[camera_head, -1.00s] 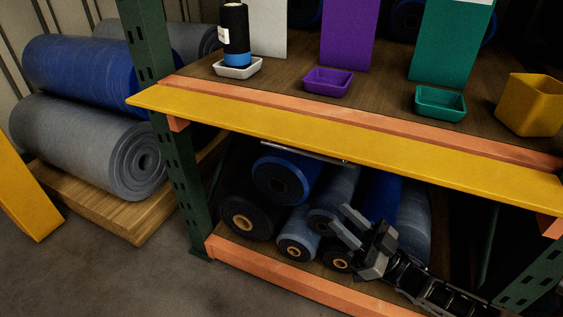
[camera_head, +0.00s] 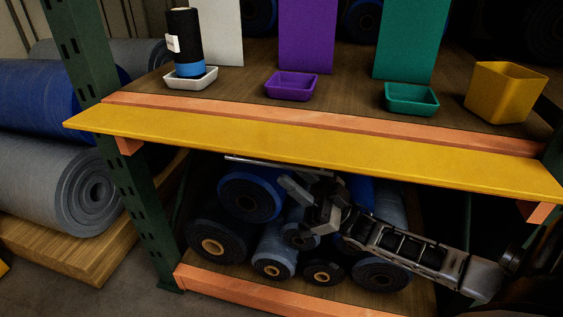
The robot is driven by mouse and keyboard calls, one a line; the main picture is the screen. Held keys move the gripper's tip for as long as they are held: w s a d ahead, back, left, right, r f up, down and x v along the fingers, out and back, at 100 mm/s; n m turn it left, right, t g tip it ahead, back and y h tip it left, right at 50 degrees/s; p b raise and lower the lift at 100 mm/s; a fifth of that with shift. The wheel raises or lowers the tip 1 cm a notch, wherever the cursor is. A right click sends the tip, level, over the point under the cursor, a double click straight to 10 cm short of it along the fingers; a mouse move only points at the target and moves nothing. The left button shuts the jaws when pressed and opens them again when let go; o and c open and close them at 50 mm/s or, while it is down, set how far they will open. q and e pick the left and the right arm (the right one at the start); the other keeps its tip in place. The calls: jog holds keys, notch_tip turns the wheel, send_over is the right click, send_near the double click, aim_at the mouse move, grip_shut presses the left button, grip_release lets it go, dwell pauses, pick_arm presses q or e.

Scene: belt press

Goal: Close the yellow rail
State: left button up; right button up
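The yellow rail (camera_head: 310,150) is a long flat board along the front edge of the shelf. It sticks out toward me, roughly level, just below the orange beam. My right gripper (camera_head: 290,203) is below the rail, in front of the rolls on the lower shelf. Its two fingers point up and left, spread apart with nothing between them. It appears apart from the rail. My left gripper is not in view.
Several dark and blue rolls (camera_head: 248,196) lie on the lower shelf behind my gripper. A green post (camera_head: 130,190) stands left.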

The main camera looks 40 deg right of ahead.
aim_at(281, 165)
jog(key=shift+x, duration=1.65)
grip_shut()
